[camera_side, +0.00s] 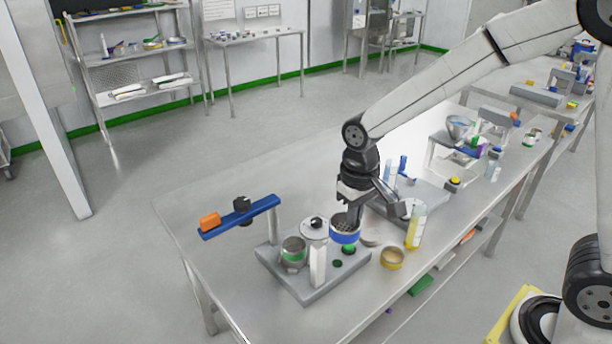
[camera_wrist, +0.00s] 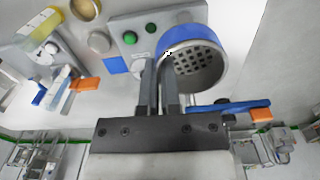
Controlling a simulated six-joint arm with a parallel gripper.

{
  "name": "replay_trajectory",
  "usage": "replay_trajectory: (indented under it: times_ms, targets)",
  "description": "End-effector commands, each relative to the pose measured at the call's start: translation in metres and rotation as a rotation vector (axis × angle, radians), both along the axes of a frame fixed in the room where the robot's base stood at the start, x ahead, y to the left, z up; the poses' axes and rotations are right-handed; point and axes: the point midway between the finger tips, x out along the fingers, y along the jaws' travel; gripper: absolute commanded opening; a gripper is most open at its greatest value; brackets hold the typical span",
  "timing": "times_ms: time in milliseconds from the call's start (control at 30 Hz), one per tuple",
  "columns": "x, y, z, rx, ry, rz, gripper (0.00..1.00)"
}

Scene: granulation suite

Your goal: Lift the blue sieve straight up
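The blue sieve (camera_side: 345,229) is a round metal cup with a blue band and a perforated floor. It is upright at the right rear of the grey base plate (camera_side: 309,284); I cannot tell whether it touches what is under it. In the wrist view the sieve (camera_wrist: 190,38) is at top centre, its mesh showing inside. My gripper (camera_side: 354,220) points down at the sieve's rim. In the wrist view its fingers (camera_wrist: 159,60) are close together at the rim's left edge, shut on the sieve wall as far as I can see. The exact contact is partly hidden.
A blue arm with an orange end (camera_side: 238,215) reaches out behind. A yellow cylinder (camera_side: 415,228) and a tan bowl (camera_side: 391,257) are to the right.

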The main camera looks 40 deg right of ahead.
Motion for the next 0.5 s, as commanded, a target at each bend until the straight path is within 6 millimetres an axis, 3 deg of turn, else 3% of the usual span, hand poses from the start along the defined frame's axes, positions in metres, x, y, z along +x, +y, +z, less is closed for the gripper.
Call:
replay_trajectory:
  times_ms: [500]
  targets:
    - [0.0004, 0.0000, 0.0057, 0.000, 0.000, 0.000, 0.00]
